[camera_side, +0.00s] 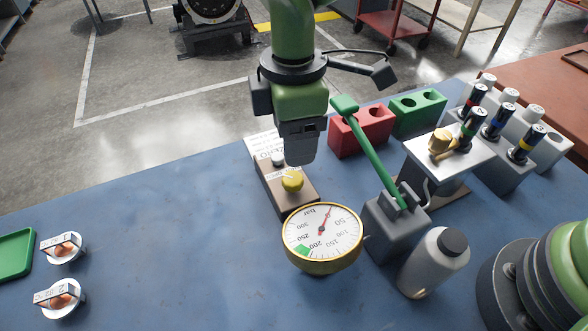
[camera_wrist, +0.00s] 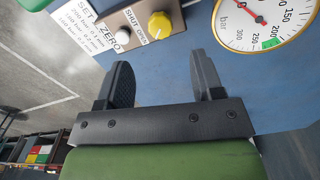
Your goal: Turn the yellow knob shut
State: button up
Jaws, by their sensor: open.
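The yellow knob (camera_side: 292,181) sits on a brown block beside the pressure gauge (camera_side: 322,237). In the wrist view the knob (camera_wrist: 159,25) is near the top, with a "SHUT OPEN" label beside it. My gripper (camera_side: 301,150) hangs just behind and above the knob in the side view. In the wrist view my gripper (camera_wrist: 163,68) has its two fingers wide apart with nothing between them; the knob lies beyond the fingertips, apparently untouched. The gauge's red needle points away from the green mark on its dial.
A white button marked "ZERO" (camera_wrist: 122,37) is close to the knob. A pump with a green lever (camera_side: 372,150) and a grey bottle (camera_side: 434,262) stand right of the gauge. Red (camera_side: 345,140) and green (camera_side: 418,110) blocks stand behind. The blue bench is clear at left centre.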

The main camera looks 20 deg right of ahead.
aim_at(294, 177)
notch_tip(294, 177, down, 8)
jog(key=shift+f, duration=0.25)
jog(key=c, duration=0.9)
